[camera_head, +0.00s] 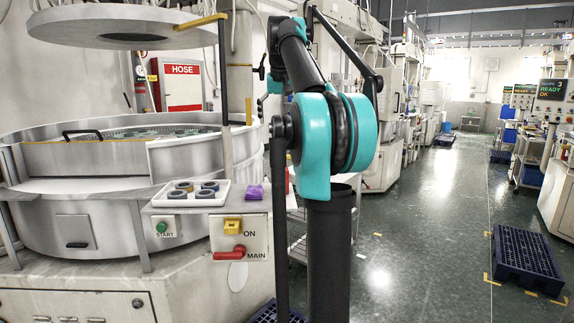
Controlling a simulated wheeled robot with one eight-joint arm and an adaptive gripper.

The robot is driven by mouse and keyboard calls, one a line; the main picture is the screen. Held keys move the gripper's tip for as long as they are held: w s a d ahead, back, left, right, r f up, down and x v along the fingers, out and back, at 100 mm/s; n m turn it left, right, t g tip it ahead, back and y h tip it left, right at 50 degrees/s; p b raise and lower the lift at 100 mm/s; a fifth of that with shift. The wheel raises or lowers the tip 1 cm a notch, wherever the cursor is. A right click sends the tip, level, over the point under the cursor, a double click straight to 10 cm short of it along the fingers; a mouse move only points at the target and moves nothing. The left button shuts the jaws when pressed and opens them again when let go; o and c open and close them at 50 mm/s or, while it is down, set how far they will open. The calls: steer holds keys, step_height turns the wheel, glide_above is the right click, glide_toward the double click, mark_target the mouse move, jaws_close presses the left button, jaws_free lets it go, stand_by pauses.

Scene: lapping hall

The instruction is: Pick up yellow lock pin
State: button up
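A small yellow piece (233,226), which looks like the lock pin, sits on the pale switch panel (258,238) at the front of the lapping machine. It is left of the word ON and just above a red switch handle (229,255) marked MAIN. It is too small to tell how it is held there. My teal and black arm rises right of the panel, in the middle of the picture. I cannot make out my gripper in this view.
A white tray (168,200) with several dark rings and a purple item (254,192) lie on the ledge above the panel. A green START button (162,227) is to the left. A blue pallet (524,262) lies on the right floor. The aisle between is clear.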

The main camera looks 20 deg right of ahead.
glide_toward(281, 159)
steer(key=x, duration=0.2)
steer(key=w+x, duration=0.1)
steer(key=x, duration=0.2)
steer(key=shift+w+r, duration=0.1)
steer(key=shift+r, duration=0.05)
steer(key=shift+s+x, duration=0.1)
steer(key=shift+x, duration=1.3)
steer(key=shift+s+x, duration=0.15)
steer(key=shift+x, duration=1.25)
steer(key=shift+c, duration=0.5)
steer(key=c, duration=1.3)
